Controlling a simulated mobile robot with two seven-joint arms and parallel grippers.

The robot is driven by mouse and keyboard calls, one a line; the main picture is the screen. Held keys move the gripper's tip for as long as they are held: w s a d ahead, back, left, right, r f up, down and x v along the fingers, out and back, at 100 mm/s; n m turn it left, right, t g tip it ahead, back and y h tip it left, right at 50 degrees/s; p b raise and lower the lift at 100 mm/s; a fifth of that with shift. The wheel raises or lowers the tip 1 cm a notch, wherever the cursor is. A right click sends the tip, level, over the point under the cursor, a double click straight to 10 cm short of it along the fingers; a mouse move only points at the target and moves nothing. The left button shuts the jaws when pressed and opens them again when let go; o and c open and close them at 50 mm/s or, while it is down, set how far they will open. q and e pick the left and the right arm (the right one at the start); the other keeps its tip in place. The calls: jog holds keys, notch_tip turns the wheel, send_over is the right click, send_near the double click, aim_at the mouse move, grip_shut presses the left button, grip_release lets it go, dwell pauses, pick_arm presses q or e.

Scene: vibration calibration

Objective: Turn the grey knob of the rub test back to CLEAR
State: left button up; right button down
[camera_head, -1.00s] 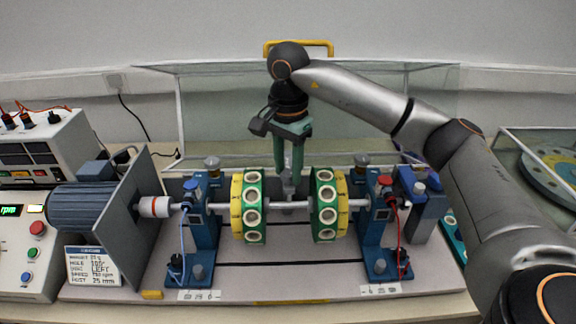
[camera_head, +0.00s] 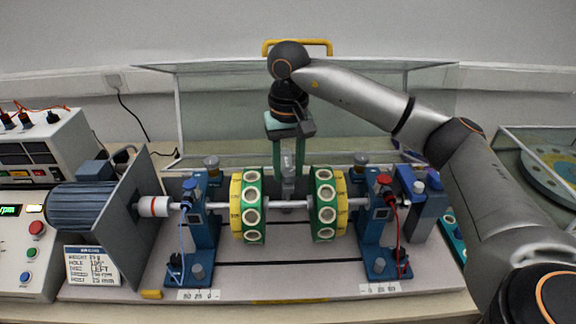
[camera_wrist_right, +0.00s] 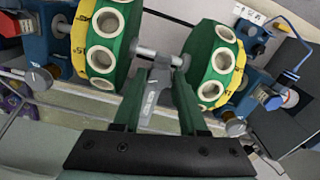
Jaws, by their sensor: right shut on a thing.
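The grey knob (camera_head: 288,186) of the rub test stands behind the middle of the shaft, between the two green and yellow discs. My right gripper (camera_head: 291,170) reaches down over it from behind and is shut on it. In the right wrist view the knob's grey upright part (camera_wrist_right: 154,92) lies between the green fingers (camera_wrist_right: 158,105), with its tip close to the shaft. The CLEAR mark cannot be made out in these frames. My left gripper is not in view.
The left disc (camera_head: 248,205) and right disc (camera_head: 325,205) flank the fingers closely. The shaft (camera_head: 288,204) runs in front. Blue bearing stands (camera_head: 204,225) rise at both sides, with a motor (camera_head: 88,206) at left. A clear guard (camera_head: 390,100) stands behind.

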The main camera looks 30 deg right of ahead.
aim_at(288, 172)
jog(key=n, duration=0.4)
jog(key=shift+n, duration=0.3)
jog(key=shift+d+n, duration=0.1)
jog(key=shift+n, duration=1.8)
jog(key=shift+c, duration=2.2)
grip_release()
notch_tip(288, 172, up, 5)
jog(key=shift+f, duration=0.1)
notch_tip(288, 172, up, 8)
jog(key=p, duration=0.1)
jog(key=shift+p, duration=0.4)
jog(key=shift+f, duration=0.1)
